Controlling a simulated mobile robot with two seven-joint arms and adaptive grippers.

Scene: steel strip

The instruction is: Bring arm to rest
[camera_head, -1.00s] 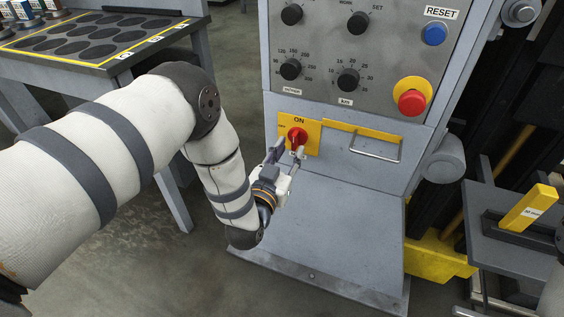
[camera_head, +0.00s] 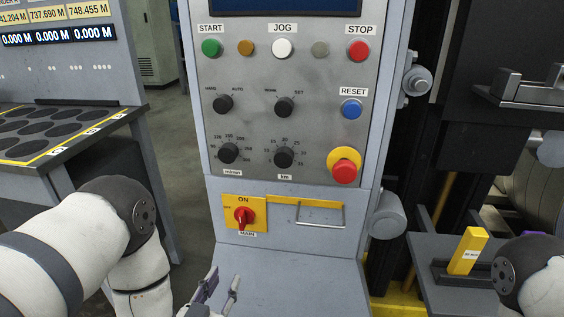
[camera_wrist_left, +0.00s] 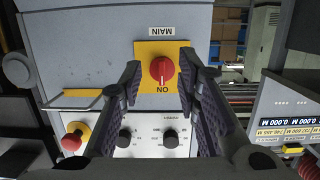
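My left gripper (camera_head: 218,291) is open and empty, low in front of the grey control cabinet. In the left wrist view its two fingers (camera_wrist_left: 165,92) stand apart, with the red main switch (camera_wrist_left: 162,69) showing between them. In the head view the red main switch (camera_head: 243,216) sits on its yellow plate, above and apart from the fingertips. Its white mark points up toward ON. My left arm (camera_head: 80,235) comes in at the lower left. Part of my right arm (camera_head: 530,272) shows at the right edge; its gripper is out of view.
The control panel (camera_head: 255,80) carries buttons and knobs, with a red emergency stop (camera_head: 344,171). A drawer handle (camera_head: 320,215) juts out beside the switch. A table with dark discs (camera_head: 62,150) stands at left. A yellow block (camera_head: 467,250) stands on a grey stand at right.

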